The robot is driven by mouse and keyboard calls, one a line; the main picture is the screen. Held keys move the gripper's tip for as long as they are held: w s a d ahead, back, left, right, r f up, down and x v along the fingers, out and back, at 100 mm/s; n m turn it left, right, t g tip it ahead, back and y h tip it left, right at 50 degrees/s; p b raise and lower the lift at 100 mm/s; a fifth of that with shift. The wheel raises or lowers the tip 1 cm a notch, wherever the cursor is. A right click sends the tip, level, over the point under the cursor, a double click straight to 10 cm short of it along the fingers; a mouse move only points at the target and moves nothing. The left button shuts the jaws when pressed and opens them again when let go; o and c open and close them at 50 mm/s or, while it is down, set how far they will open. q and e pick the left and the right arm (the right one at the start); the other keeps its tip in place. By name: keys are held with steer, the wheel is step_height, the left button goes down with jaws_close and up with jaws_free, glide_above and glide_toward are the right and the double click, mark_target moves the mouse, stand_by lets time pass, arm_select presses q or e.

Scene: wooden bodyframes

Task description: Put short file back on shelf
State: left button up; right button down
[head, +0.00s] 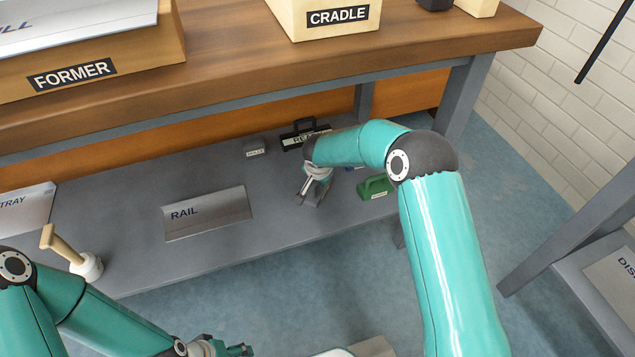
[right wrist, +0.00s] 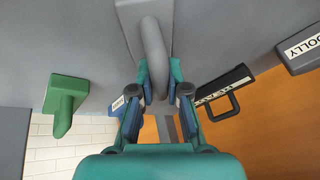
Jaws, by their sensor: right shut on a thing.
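My right gripper (head: 312,187) is low over the grey lower shelf (head: 130,240) of the bench. It is shut on the looped handle of a grey handled block (head: 318,196). The right wrist view shows this grey block (right wrist: 133,12) with its handle between my fingers (right wrist: 160,90). I see no label on it, so I cannot confirm it is the short file. It is on or just above the shelf; I cannot tell which. My left gripper (head: 228,349) is at the bottom edge, away from the shelf, partly cut off.
A black labelled tool (head: 302,134), a grey dolly block (head: 254,146) and a green handled block (head: 376,187) stand near my right gripper. A blue item (right wrist: 118,106) is partly hidden. The RAIL plate (head: 207,213) and a wooden-handled tool (head: 70,252) are farther left. The bench top (head: 430,40) overhangs.

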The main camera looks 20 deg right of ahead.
steer(key=shift+f, duration=0.1)
steer(key=c, duration=1.2)
jaws_free()
steer(key=shift+o, duration=0.2)
steer(key=shift+s+r, duration=0.1)
steer(key=shift+r, duration=0.25)
steer(key=p+v, duration=0.3)
steer(key=v, duration=0.8)
steer(key=s+a+f, duration=0.1)
steer(key=s+f, duration=0.1)
steer(key=s+a+f+n+g+y, duration=0.1)
steer(key=s+f, duration=0.2)
steer(key=s+a+f+n+g+y, duration=0.1)
steer(key=s+f, duration=0.1)
steer(key=f, duration=0.1)
steer(key=shift+s, duration=0.15)
steer(key=s+a+f+n+g+y, duration=0.1)
steer(key=s+f, duration=0.4)
steer(key=s, duration=0.7)
steer(key=s+a+f+n+g+y, duration=0.1)
steer(key=s+f+n, duration=0.3)
steer(key=s, duration=0.8)
step_height(320, 180, down, 2)
steer(key=shift+a+f+y, duration=0.1)
steer(key=shift+a+y, duration=0.25)
steer(key=shift+y, duration=0.45)
